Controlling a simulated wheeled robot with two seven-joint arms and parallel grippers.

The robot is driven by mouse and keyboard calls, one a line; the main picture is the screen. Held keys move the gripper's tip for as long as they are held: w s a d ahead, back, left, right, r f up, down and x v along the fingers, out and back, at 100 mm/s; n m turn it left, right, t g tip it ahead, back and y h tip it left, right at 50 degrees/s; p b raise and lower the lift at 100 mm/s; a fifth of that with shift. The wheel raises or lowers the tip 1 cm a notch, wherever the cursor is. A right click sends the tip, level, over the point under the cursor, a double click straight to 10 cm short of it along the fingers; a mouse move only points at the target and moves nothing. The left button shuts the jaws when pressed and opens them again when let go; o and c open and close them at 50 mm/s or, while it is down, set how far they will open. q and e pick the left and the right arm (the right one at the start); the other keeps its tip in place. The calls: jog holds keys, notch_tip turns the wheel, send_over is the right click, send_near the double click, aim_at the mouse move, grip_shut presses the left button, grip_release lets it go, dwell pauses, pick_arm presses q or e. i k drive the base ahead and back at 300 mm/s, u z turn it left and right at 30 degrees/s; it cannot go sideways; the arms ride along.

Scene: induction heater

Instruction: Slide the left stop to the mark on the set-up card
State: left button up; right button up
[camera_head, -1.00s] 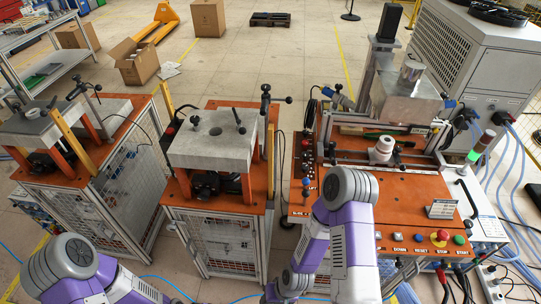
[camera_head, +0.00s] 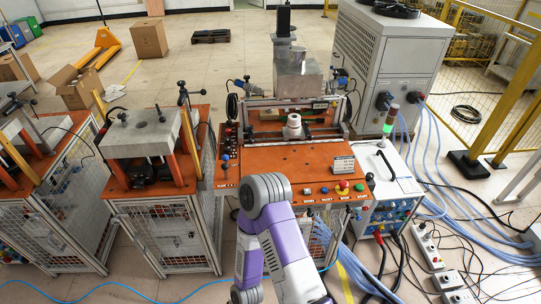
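The induction heater's orange bench top (camera_head: 240,160) stands in the middle. A white round part (camera_head: 293,121) stands at the rail's middle. A small pale plate with text (camera_head: 343,164) at the right may be the set-up card; its mark cannot be read. One purple and grey arm of mine rises from the bottom middle. Neither gripper shows in the head view.
A button panel with a red knob (camera_head: 342,185) lines the bench's front right edge. A metal block (camera_head: 298,82) hangs behind the rail. A press stand (camera_head: 142,135) is at left. A white chiller (camera_head: 388,60), hoses and cables crowd the right.

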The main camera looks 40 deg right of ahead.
aim_at(251, 137)
jog(key=k, duration=0.1)
jog(key=z, duration=1.15)
